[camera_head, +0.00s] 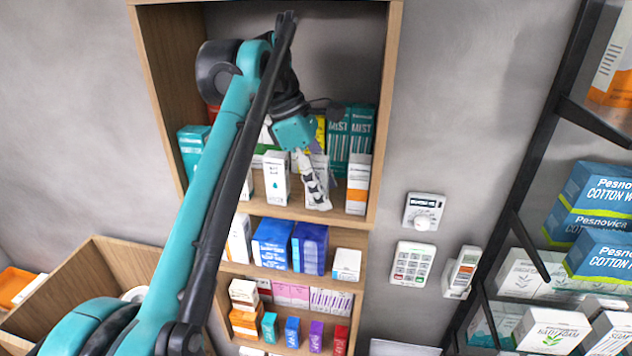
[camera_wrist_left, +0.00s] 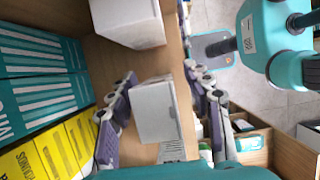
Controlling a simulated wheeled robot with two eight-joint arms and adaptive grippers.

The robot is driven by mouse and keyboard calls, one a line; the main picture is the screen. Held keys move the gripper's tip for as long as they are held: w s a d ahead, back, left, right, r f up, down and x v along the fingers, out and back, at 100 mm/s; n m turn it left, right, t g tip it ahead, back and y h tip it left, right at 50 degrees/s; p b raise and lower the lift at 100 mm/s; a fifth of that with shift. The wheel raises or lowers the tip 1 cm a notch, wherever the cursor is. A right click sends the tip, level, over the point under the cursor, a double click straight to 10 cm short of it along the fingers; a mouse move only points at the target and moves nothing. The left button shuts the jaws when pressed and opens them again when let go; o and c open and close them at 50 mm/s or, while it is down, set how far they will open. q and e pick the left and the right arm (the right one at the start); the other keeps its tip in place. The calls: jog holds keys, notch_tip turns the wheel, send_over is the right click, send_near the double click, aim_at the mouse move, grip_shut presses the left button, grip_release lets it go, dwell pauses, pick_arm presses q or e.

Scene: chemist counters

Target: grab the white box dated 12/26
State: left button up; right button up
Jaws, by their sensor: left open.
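My left gripper (camera_head: 313,182) reaches into the upper shelf compartment, its jaws open. In the left wrist view, a plain white box (camera_wrist_left: 156,112) stands between the open fingers of the left gripper (camera_wrist_left: 158,120). No date can be read on it. In the head view the gripper covers most of the spot where this box is. Another white box (camera_head: 277,178) with a small dark drop mark stands left of the gripper, and a white and orange box (camera_head: 357,184) stands to its right. My right gripper is not in view.
Teal boxes (camera_head: 349,138) and a yellow box (camera_wrist_left: 60,150) stand behind the fingers. The wooden shelf side (camera_head: 384,110) is close on the right. Lower shelves hold blue boxes (camera_head: 272,244) and small cartons. A black rack with cotton boxes (camera_head: 600,190) stands at far right.

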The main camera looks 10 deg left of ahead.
pick_arm(q)
jog(key=shift+d, duration=0.2)
grip_shut()
jog(key=shift+a, duration=0.1)
